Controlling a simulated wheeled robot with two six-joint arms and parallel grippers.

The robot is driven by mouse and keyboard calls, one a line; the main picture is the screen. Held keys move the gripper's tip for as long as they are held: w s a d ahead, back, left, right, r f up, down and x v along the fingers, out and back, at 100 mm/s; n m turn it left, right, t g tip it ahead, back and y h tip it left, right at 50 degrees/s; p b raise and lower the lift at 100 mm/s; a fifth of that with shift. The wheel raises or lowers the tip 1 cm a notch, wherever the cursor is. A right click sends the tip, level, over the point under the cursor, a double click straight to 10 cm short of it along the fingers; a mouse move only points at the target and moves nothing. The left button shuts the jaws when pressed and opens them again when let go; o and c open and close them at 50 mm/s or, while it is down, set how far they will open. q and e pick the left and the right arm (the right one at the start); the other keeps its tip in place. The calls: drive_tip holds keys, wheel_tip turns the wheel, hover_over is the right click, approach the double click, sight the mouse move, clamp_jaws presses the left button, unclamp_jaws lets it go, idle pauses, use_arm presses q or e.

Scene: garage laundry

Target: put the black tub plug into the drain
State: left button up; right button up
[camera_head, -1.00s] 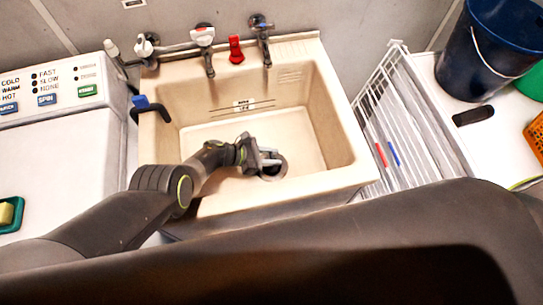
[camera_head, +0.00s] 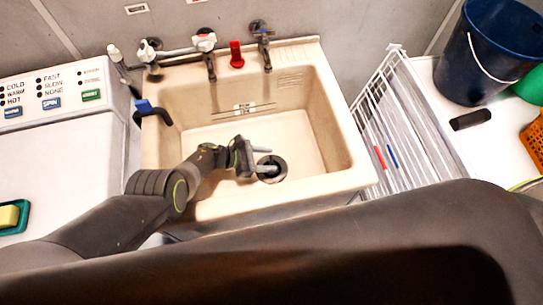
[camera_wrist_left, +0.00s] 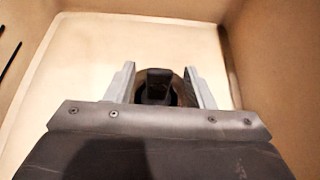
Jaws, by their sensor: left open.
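My left gripper (camera_head: 266,159) is low inside the beige sink (camera_head: 331,150), beside the dark round drain (camera_head: 281,171). Its two grey fingers are spread apart. In the left wrist view the black tub plug (camera_wrist_left: 158,84) shows its upright tab between the open fingers (camera_wrist_left: 161,76), with a gap on both sides. A brownish drain ring (camera_wrist_left: 177,84) shows around the plug, so it sits at the drain opening. The gripper body hides its lower part, so I cannot tell how deep it is seated. My right gripper is not in view.
Sink walls surround the gripper. Taps (camera_head: 209,62) and a red handle (camera_head: 236,55) are along the back. A blue-black hook (camera_head: 147,109) hangs on the left rim. A white wire rack (camera_head: 385,130) and blue bucket (camera_head: 487,55) stand right; the washer (camera_head: 60,150) is left.

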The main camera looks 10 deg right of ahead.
use_arm(q)
drive_tip(key=p+v, duration=0.2)
drive_tip(key=v, duration=0.2)
drive_tip(key=shift+r, duration=0.15)
drive_tip(key=shift+a+r+p, duration=0.15)
drive_tip(key=shift+a+p, duration=0.2)
drive_tip(key=shift+a, duration=0.25)
